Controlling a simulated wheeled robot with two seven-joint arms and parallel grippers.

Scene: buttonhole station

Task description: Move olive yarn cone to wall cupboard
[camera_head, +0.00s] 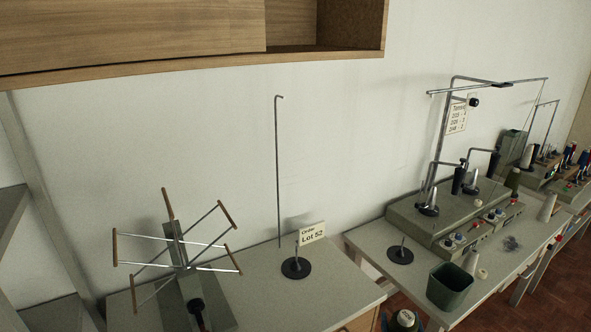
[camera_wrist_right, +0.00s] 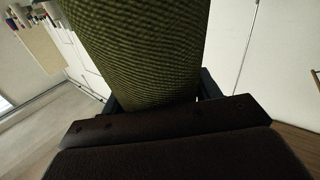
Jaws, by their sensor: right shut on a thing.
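The olive yarn cone (camera_wrist_right: 145,45) fills the upper middle of the right wrist view, its ribbed windings close to the camera. My right gripper (camera_wrist_right: 160,93) is shut on it, with a dark finger at each side. The cone's far end is out of the picture. My left gripper is not in view.
A winding machine (camera_head: 455,215) and a green bin (camera_head: 449,286) stand on the right table. The wall below the cupboard is bare.

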